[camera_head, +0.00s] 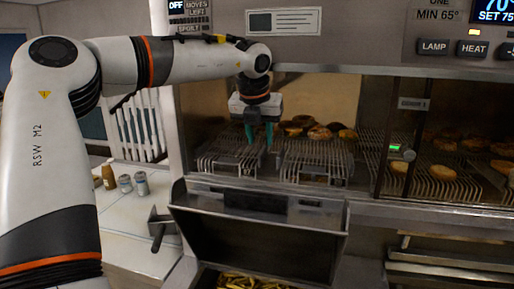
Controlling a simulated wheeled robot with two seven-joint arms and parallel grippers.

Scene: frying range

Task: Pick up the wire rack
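A grey wire rack (222,160) lies inside the open left bay of the steel cabinet. A similar wire rack (318,162) lies to its right, with brown round food pieces (318,133) at its back. My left gripper (259,148) reaches into the bay and points down, over the area where the two racks meet. Its two teal fingers are apart, with no object visible between them. I cannot tell whether the fingertips touch a rack. My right gripper is not in view.
More food lies on racks in the right bay (440,185), behind a clear panel. A steel flap (262,203) juts out below the left bay, above a bin of fries (245,282). Shakers (141,184) and a bottle (108,176) stand on the white counter at left.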

